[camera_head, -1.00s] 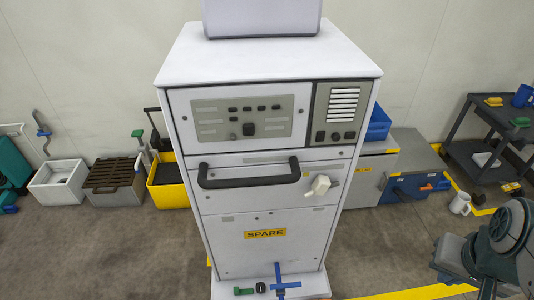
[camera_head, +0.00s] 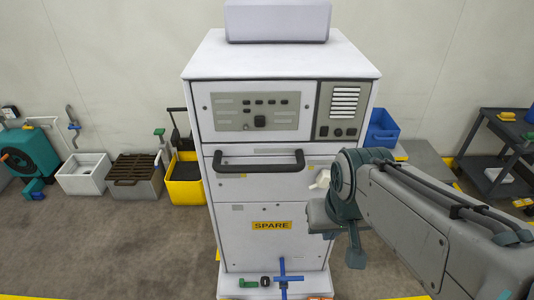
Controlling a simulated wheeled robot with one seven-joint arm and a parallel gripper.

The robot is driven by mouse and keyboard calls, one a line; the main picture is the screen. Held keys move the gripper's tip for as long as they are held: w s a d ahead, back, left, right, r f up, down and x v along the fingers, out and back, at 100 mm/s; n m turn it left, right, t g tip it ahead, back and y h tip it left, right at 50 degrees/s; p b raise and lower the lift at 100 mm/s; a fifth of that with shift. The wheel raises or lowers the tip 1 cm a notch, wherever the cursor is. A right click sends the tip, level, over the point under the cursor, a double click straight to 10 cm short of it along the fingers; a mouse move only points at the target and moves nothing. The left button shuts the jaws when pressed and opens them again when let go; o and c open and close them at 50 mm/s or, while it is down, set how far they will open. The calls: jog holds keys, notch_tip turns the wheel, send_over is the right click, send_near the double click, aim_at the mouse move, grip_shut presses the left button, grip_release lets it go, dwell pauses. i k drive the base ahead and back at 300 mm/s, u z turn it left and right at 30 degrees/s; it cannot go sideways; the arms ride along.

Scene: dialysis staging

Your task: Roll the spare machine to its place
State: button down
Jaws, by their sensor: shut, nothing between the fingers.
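The spare machine (camera_head: 270,195) stands upright on the floor in front of me, a tall white cabinet with a yellow SPARE label. Its dark handle bar (camera_head: 258,167) runs across the front below the control panel. A pale knob or valve (camera_head: 320,179) on its right front is partly hidden by my arm. At its foot are a blue cross-shaped part (camera_head: 284,275) and a green part (camera_head: 249,284). My gripper (camera_head: 321,216) is at the arm's end, before the machine's right side, right of and below the handle. It is shut and empty; its fingertips are hard to make out.
Left along the wall stand a yellow bin (camera_head: 186,186), a slatted crate (camera_head: 137,178), a white box (camera_head: 83,175) and a teal device (camera_head: 28,156). A blue bin (camera_head: 382,130) and a dark cart (camera_head: 497,150) stand right. Floor at left front is clear.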

aim_at(273, 95)
jog(key=z, duration=1.2)
jog(key=k, duration=0.95)
jog(key=u, duration=1.15)
jog(key=i, duration=0.5)
jog(key=z, duration=0.05)
